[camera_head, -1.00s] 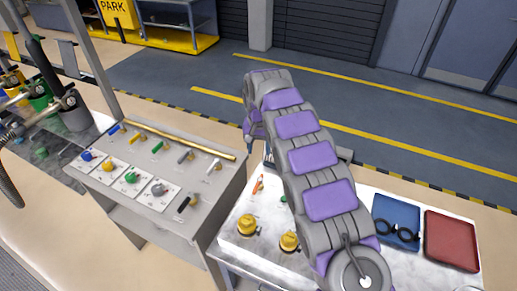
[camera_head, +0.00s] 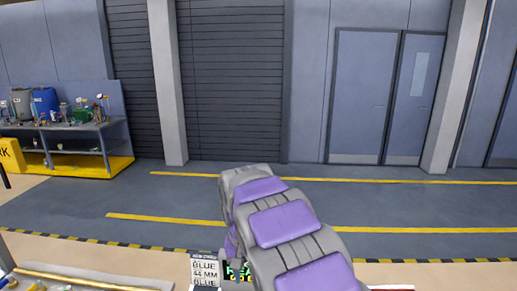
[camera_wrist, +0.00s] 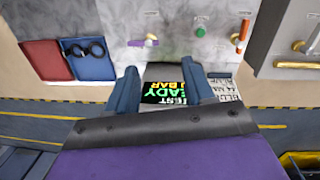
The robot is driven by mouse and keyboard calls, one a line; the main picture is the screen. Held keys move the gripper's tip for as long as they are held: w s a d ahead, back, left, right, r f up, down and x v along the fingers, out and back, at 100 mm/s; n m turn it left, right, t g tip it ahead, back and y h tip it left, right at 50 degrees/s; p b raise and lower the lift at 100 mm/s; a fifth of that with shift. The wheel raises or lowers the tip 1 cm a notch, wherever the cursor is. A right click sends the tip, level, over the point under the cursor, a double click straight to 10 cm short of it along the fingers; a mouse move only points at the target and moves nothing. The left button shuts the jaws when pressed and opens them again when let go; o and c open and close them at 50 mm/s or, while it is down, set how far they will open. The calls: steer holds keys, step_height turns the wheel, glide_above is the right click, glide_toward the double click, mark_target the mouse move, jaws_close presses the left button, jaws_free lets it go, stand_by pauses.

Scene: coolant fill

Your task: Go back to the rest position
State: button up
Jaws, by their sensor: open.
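My gripper (camera_wrist: 159,67) shows in the wrist view with its two blue fingers apart and nothing between them. Beyond the fingers is a black screen (camera_wrist: 172,93) with green and yellow lettering, partly covered by the gripper body. In the head view my purple and grey arm reaches forward from the lower right and hides the gripper.
A printed sign (camera_head: 205,271) stands beside my arm. The floor (camera_head: 400,215) beyond is clear.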

steer(key=s+d+r+m+b, duration=0.1)
steer(key=s+d+r, duration=0.1)
steer(key=s+d, duration=1.2)
steer(key=s+d+f, duration=0.1)
steer(key=s+f, duration=0.1)
steer(key=s, duration=0.9)
steer(key=s+d+f+g+y+b, duration=0.1)
steer(key=s+f, duration=0.2)
steer(key=s, duration=0.8)
steer(key=shift+d+f, duration=0.2)
steer(key=shift+d, duration=0.05)
